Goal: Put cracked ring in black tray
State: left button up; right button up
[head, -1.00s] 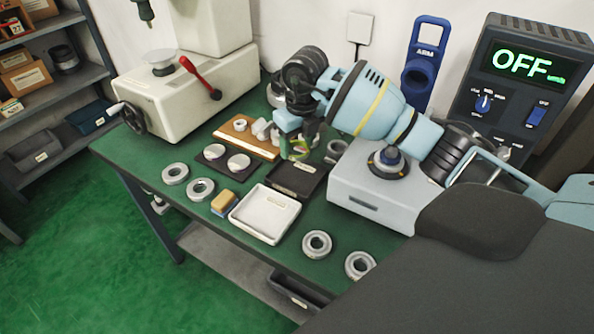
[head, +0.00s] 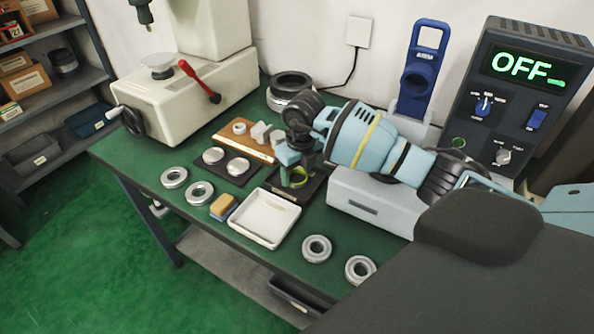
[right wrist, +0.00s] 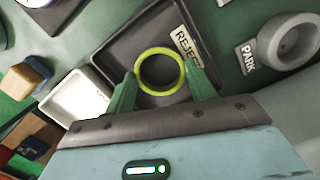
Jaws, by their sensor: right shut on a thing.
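A yellow-green ring (right wrist: 161,51) is between the fingertips of my right gripper (right wrist: 161,76) in the right wrist view. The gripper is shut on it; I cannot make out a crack. In the head view the ring (head: 293,183) shows under my right gripper (head: 294,176), over the black tray (head: 313,190). In the right wrist view the black tray (right wrist: 113,50) lies behind the ring and has a "REJECT" label, partly covered by a finger. I cannot tell whether the ring touches the tray floor. My left gripper is not in view.
A white tray (head: 263,233) stands beside the black tray. Grey rings lie at the front (head: 317,249) and left (head: 174,178). A grey ring (right wrist: 290,40) sits by a "PARK" label. A grey box (head: 362,203) is close on the right.

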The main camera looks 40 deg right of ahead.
aim_at(301, 180)
jog(key=shift+f, duration=0.1)
jog(key=o, duration=1)
jog(key=shift+o, duration=0.2)
jog(key=shift+r, duration=0.6)
notch_tip(301, 180, up, 11)
jog(key=s, duration=0.1)
jog(key=shift+s+p, duration=0.25)
jog(key=shift+p, duration=0.05)
jog(key=shift+f, duration=0.1)
